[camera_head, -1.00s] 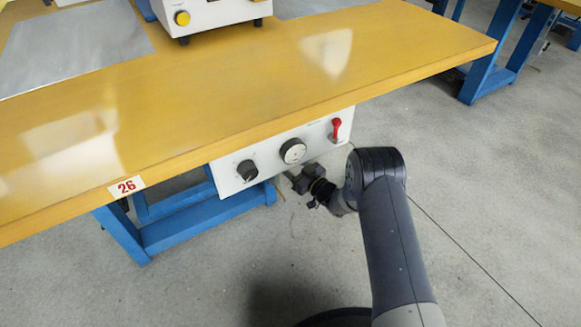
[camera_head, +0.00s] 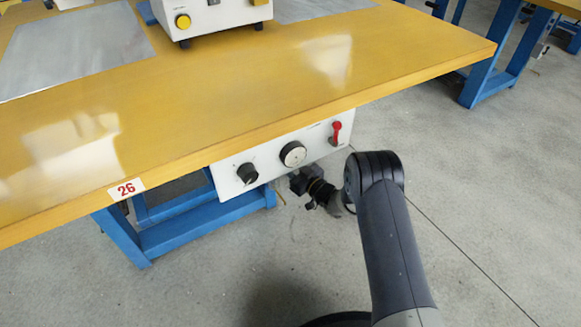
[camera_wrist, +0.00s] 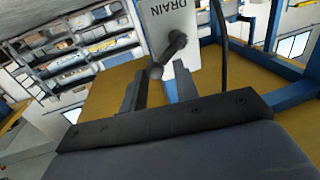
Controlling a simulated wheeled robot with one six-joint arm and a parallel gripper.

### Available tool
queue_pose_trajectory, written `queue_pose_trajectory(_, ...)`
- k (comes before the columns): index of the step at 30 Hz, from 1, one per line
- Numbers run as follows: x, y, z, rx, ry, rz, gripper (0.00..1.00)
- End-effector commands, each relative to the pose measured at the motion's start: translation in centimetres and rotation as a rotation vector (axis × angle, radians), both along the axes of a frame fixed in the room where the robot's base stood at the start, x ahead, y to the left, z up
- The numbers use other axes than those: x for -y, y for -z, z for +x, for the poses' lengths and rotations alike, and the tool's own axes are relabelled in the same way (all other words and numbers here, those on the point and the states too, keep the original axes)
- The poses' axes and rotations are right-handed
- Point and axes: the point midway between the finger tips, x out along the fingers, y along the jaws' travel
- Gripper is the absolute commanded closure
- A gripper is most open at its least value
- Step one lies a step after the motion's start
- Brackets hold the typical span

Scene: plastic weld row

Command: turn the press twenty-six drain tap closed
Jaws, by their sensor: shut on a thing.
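The drain tap (camera_wrist: 174,45) shows in the wrist view as a dark grey lever with a rounded pivot, on a white plate (camera_wrist: 157,18) marked DRAIN. Its lever slants from the pivot down-left towards my fingers. My gripper (camera_wrist: 158,82) has one finger on each side of the lever's near end and is shut on it. In the head view my gripper (camera_head: 297,183) is low beside the underside of the white control panel (camera_head: 225,181) of bench 26. The tap itself cannot be made out there.
Bench 26 has a yellow top (camera_head: 230,90) overhanging the panel. The panel carries a black knob (camera_head: 247,173), a round dial (camera_head: 293,154) and a red lever (camera_head: 336,131). A blue frame (camera_head: 205,220) stands below. The floor at right is open.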

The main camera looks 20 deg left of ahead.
Motion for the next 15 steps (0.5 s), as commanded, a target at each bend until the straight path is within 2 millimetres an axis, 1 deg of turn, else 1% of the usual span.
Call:
queue_pose_trajectory(1,0.06,0.39,-0.11,-0.005,0.0,-0.006,0.94)
queue_pose_trajectory(8,0.05,0.48,-0.19,0.005,0.001,-0.02,0.94)
queue_pose_trajectory(15,-0.13,0.23,-0.48,0.08,0.0,-0.088,0.94)
